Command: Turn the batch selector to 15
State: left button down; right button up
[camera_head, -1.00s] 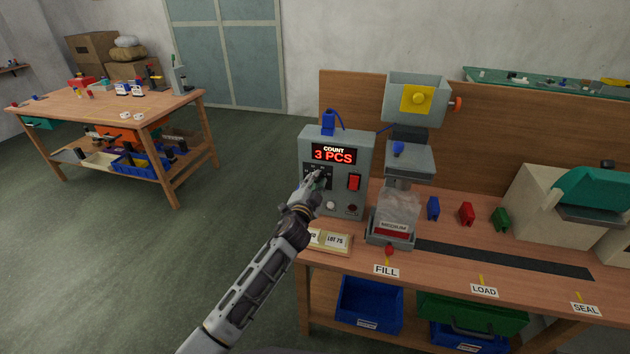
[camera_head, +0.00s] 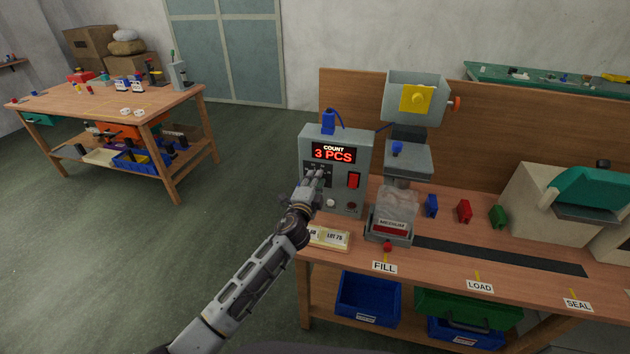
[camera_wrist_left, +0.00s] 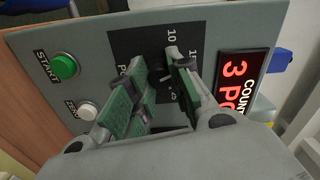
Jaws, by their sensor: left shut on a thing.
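The grey control box (camera_head: 351,143) stands on the bench, with a red display (camera_head: 333,153) reading "COUNT 3 PCS". The batch selector, a small dark knob (camera_wrist_left: 160,76), sits on a black dial plate (camera_wrist_left: 124,46) with white numbers. A "10" is readable and another number is partly covered by a finger. My left gripper (camera_head: 316,174) is at the dial; in the left wrist view its green-padded fingers (camera_wrist_left: 154,78) are shut on the knob, one on each side. The fingers partly hide the knob, so its pointer direction is unclear. My right gripper is not in view.
A green START button (camera_wrist_left: 64,66) and a white button (camera_wrist_left: 88,110) lie beside the dial. A red switch (camera_head: 353,181) is on the box's right. The filling machine (camera_head: 410,158) stands close to the right.

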pick_arm(q)
jog(key=shift+f, duration=0.1)
jog(key=c, duration=1.3)
grip_release()
jog(key=shift+o, duration=0.2)
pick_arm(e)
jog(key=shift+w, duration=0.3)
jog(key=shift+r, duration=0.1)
pick_arm(q)
jog(key=s+a, duration=0.2)
jog(key=s, duration=1)
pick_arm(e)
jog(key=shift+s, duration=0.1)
